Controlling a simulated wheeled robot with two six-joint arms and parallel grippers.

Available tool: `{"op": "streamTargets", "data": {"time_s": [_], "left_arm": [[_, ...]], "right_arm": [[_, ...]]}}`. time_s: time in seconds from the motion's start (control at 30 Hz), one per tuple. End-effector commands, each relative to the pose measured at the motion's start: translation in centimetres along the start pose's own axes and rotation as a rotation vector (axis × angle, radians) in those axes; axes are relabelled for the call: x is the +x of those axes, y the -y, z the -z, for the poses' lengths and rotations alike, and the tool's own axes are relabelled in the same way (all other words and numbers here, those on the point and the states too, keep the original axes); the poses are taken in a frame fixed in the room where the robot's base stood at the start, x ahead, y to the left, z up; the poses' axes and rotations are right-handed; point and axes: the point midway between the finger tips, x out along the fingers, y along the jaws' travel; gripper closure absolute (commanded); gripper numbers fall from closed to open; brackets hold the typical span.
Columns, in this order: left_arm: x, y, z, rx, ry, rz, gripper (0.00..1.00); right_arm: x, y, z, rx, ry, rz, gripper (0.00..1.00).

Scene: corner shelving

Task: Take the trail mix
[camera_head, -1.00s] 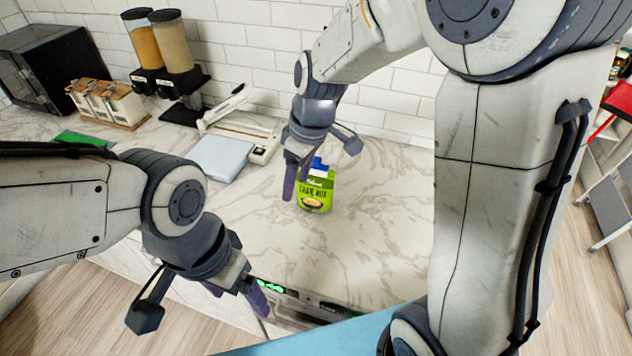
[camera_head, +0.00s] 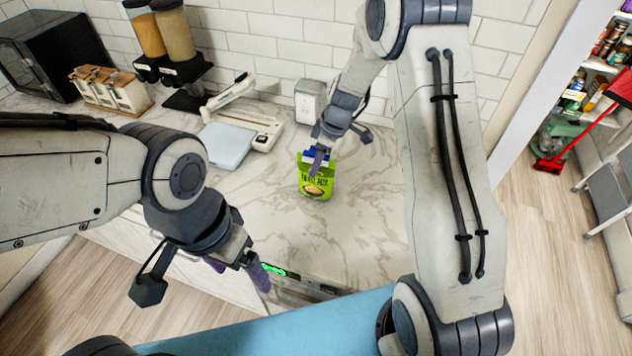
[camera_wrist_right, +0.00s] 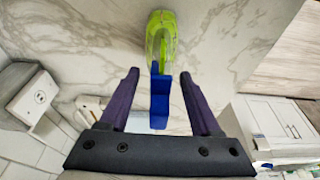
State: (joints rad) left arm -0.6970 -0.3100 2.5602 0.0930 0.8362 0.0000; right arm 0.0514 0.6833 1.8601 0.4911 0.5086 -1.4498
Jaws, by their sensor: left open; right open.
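The trail mix (camera_head: 316,183) is a bright green pouch with a blue top, standing upright on the marble counter in the head view. In the right wrist view the trail mix (camera_wrist_right: 161,38) is seen from above, with its blue top (camera_wrist_right: 160,100) between the two purple fingers. My right gripper (camera_head: 318,158) is open at the top of the pouch; it also shows in the right wrist view (camera_wrist_right: 160,88). Whether a finger touches the top I cannot tell. My left gripper (camera_head: 240,270) is open and empty, by the counter's front edge, apart from the pouch.
A scale-like device (camera_head: 228,145) stands left of the pouch, with dispensers (camera_head: 180,48), a wooden rack of containers (camera_head: 110,90) and a dark oven (camera_head: 45,55) beyond it. A tiled wall bounds the back. The counter (camera_head: 365,225) around the pouch is clear.

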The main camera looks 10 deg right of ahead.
Motion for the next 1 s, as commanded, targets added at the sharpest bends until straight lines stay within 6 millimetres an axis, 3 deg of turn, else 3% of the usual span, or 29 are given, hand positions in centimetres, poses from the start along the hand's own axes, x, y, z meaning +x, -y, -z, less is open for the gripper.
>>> {"op": "streamTargets", "data": {"time_s": [0.03, 0.2, 0.47, 0.63, 1.0], "left_arm": [[-1.0, -0.1, 0.1, 0.001, 0.0, 0.0, 0.15], [-1.3, -0.1, 0.1, 0.002, 0.0, 0.0, 0.15], [-1.2, -0.1, 0.1, 0.002, 0.0, 0.0, 0.15], [-1.2, -0.1, 0.1, 0.002, 0.0, 0.0, 0.15], [-1.2, -0.1, 0.1, 0.002, 0.0, 0.0, 0.15]], "right_arm": [[0.4, 0.2, 0.1, 0.0, 0.004, 0.004, 0.36], [2.4, 0.1, 0.1, 0.0, 0.001, 0.001, 0.36], [2.8, 0.0, 0.1, -0.001, 0.0, -0.001, 0.36], [2.7, 0.0, 0.1, -0.001, 0.0, -0.001, 0.97], [2.7, 0.0, 0.1, -0.001, 0.0, -0.001, 1.0]]}}
